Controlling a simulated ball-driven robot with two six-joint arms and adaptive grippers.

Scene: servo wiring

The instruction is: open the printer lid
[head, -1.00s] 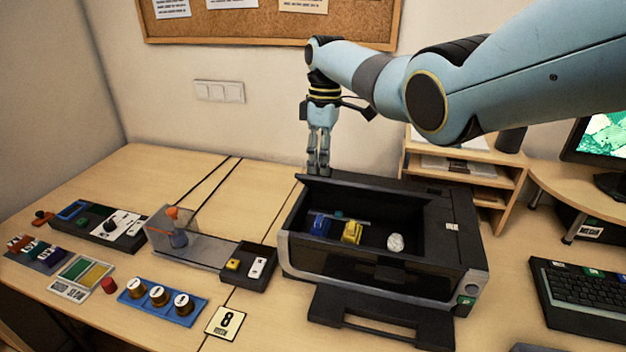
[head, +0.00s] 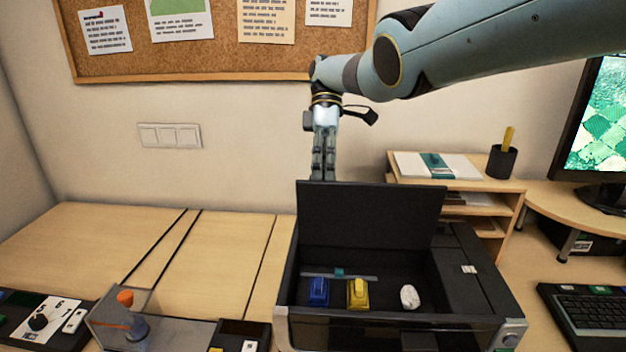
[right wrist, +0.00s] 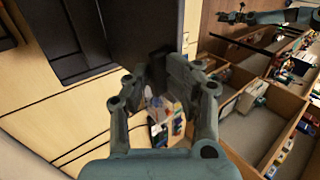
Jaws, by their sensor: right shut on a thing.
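The black printer (head: 478,280) stands at the lower middle of the head view. Its lid (head: 370,215) is raised and stands roughly upright at the back, so the inside is exposed. Inside sit a blue piece (head: 318,291), a yellow piece (head: 357,293) and a whitish lump (head: 409,297). My right gripper (head: 323,176) is at the lid's upper left corner, pointing down, and is shut on the lid. In the right wrist view its fingers (right wrist: 160,78) close on a dark part of the lid (right wrist: 150,30). My left gripper is not in view.
A wooden shelf (head: 505,187) with papers and a pen cup (head: 502,161) stands behind right of the printer. A monitor (head: 600,130) and keyboard (head: 590,305) are at the right. A clear box with an orange-topped piece (head: 126,300) is front left.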

